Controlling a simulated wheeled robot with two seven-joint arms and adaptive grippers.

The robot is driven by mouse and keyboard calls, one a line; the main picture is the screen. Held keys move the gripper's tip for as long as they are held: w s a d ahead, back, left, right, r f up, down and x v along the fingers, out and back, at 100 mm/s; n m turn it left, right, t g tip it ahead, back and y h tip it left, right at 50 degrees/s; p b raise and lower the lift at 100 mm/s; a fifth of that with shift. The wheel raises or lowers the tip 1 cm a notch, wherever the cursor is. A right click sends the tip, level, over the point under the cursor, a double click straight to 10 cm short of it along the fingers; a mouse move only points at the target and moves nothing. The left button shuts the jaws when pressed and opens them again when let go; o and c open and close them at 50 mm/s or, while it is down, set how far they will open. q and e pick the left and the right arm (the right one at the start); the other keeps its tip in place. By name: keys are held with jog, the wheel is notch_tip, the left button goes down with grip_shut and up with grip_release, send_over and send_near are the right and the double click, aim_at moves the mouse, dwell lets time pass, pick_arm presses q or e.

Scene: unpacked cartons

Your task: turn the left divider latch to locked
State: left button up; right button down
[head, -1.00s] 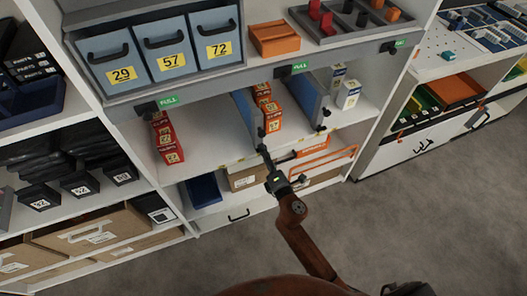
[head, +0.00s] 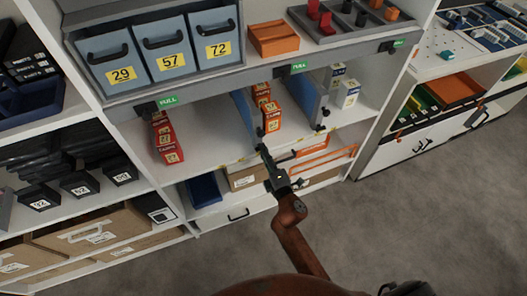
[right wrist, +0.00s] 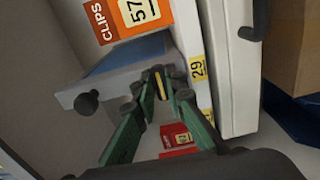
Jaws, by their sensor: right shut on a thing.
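The left divider (head: 242,108) is a blue upright panel on the middle shelf; it also shows in the right wrist view (right wrist: 135,58) with a pale front edge and a dark round knob (right wrist: 87,103). My right gripper (head: 262,149) is at the lower front end of this divider, at the shelf's front edge. In the right wrist view its green fingers (right wrist: 158,88) are shut on the left divider latch (right wrist: 158,77), a small dark piece with a yellow stripe. The fingers hide much of the latch, so its exact angle is unclear.
Red cartons (head: 165,138) stand left of the divider, and orange-red cartons (head: 267,108) stand close on its right. A second blue divider (head: 310,98) is further right. Below are a blue bin (head: 203,190) and an orange wire frame (head: 325,160). The floor in front is clear.

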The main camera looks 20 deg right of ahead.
jog(key=shift+f, duration=0.1)
jog(key=c, duration=2)
grip_release()
jog(key=shift+o, duration=0.2)
jog(key=s, duration=1.2)
jog(key=shift+d, duration=0.2)
